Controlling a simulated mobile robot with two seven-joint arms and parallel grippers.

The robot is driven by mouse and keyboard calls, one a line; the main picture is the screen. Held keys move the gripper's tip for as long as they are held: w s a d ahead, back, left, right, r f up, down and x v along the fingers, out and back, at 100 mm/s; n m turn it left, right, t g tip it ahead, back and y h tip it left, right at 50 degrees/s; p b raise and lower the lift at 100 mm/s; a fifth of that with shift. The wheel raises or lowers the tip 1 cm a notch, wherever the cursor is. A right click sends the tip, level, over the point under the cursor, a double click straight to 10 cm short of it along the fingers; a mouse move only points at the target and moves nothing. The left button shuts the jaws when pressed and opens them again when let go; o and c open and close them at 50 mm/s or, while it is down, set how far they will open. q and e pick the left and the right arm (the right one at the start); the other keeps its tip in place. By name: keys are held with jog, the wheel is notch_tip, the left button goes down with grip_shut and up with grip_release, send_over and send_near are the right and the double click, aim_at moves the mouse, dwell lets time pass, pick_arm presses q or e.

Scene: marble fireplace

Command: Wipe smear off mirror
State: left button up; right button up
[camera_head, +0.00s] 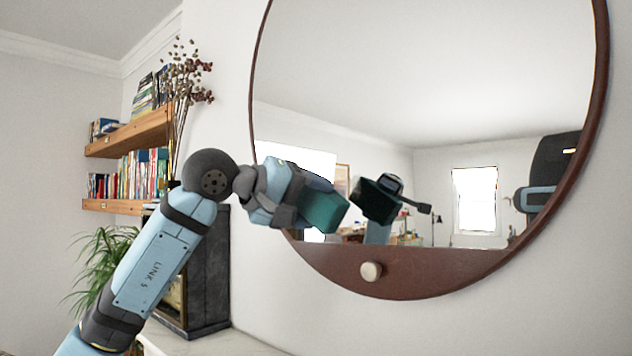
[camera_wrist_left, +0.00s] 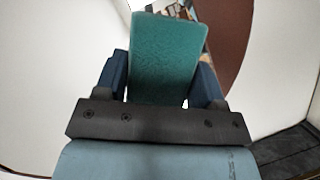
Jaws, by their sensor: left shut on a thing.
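The round mirror (camera_head: 500,80) with a dark reddish-brown wooden frame hangs on the wall at the right of the head view. My left gripper (camera_head: 304,202) is in front of its lower left part, shut on a teal sponge (camera_head: 327,212). In the left wrist view the sponge (camera_wrist_left: 168,58) sits between the two dark blue fingers of the gripper (camera_wrist_left: 160,82) and sticks out past them. The sponge's reflection is close beside it; I cannot tell whether it touches the glass. I cannot make out a smear. My right gripper is not in view.
A pale round knob (camera_head: 371,271) sits on the lower frame. Wooden shelves with books (camera_head: 130,136), dried stems (camera_head: 186,80), a green plant (camera_head: 104,270) and a dark cabinet-like object (camera_head: 207,275) are at left. A pale ledge (camera_head: 215,344) runs below. The wall right of the mirror is clear.

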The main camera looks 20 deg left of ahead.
aim_at(353, 179)
pick_arm(q)
jog(key=shift+w+d+p, duration=0.35)
jog(key=shift+w+p, duration=0.05)
jog(key=shift+w, duration=0.55)
jog(key=shift+w+d+p, duration=0.35)
jog(key=shift+w, duration=0.6)
jog(key=shift+w+d+p, duration=0.35)
jog(key=shift+w+p, duration=0.05)
jog(key=shift+w, duration=0.55)
jog(key=shift+w+d+p, duration=0.3)
jog(key=shift+w, duration=0.6)
jog(key=shift+r, duration=0.1)
jog(key=shift+a+r+p, duration=0.1)
jog(key=shift+r+p, duration=1.3)
jog(key=shift+r, duration=1.05)
jog(key=shift+w, duration=0.1)
jog(key=shift+f, duration=0.1)
